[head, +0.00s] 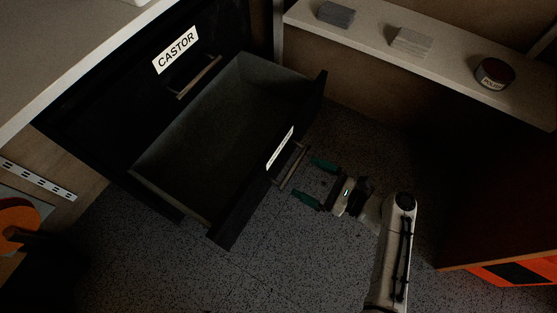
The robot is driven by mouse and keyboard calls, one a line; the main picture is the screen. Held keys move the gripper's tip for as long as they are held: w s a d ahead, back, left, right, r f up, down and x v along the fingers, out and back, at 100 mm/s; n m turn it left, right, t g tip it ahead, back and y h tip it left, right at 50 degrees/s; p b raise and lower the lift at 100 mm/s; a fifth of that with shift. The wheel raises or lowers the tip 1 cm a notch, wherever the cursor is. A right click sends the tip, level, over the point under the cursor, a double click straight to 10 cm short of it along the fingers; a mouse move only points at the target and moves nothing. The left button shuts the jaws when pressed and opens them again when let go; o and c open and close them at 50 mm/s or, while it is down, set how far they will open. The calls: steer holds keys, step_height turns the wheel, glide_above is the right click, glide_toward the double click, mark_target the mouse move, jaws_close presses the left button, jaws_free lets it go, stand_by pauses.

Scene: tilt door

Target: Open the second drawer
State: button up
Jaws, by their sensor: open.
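The second drawer (228,122) is a black drawer that is pulled well out of the dark cabinet, and its inside looks empty. Its front carries a white label (280,147), too small to read, and a bar handle (292,166). Above it, a shut drawer (130,85) has a label reading CASTOR (176,50) and its own bar handle (199,77). My gripper (308,181) has green fingers. It is open, just to the right of the pulled-out drawer's handle, with the fingers pointing toward the drawer front. Nothing shows between the fingers.
A pale shelf (450,57) at the upper right holds a grey block (337,14), a lighter block (411,41) and a round tin (494,73). A light worktop (60,50) is at the upper left. The speckled floor (300,260) is open below the drawer. An orange object (515,272) lies at the lower right.

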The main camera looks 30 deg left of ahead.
steer(key=shift+d, duration=0.15)
steer(key=d+p, duration=0.2)
steer(key=d, duration=0.7)
steer(key=shift+s+d, duration=0.2)
steer(key=shift+d, duration=0.2)
steer(key=s+d+f+n+g+h, duration=0.1)
steer(key=s+d+f+n+h, duration=0.2)
steer(key=s+d+n+h, duration=0.25)
steer(key=s+d+f+n+h, duration=0.4)
steer(key=s+d+n, duration=0.1)
steer(key=s+d, duration=0.15)
steer(key=s+d+r+n+t+h, duration=0.2)
steer(key=s+d+r+n+h, duration=0.65)
steer(key=s+d+r, duration=0.35)
step_height(320, 180, up, 33)
steer(key=w+m+p, duration=0.1)
steer(key=p, duration=3.3)
steer(key=shift+w+d+f+g, duration=0.2)
steer(key=shift+d+g, duration=0.1)
steer(key=shift+d, duration=0.15)
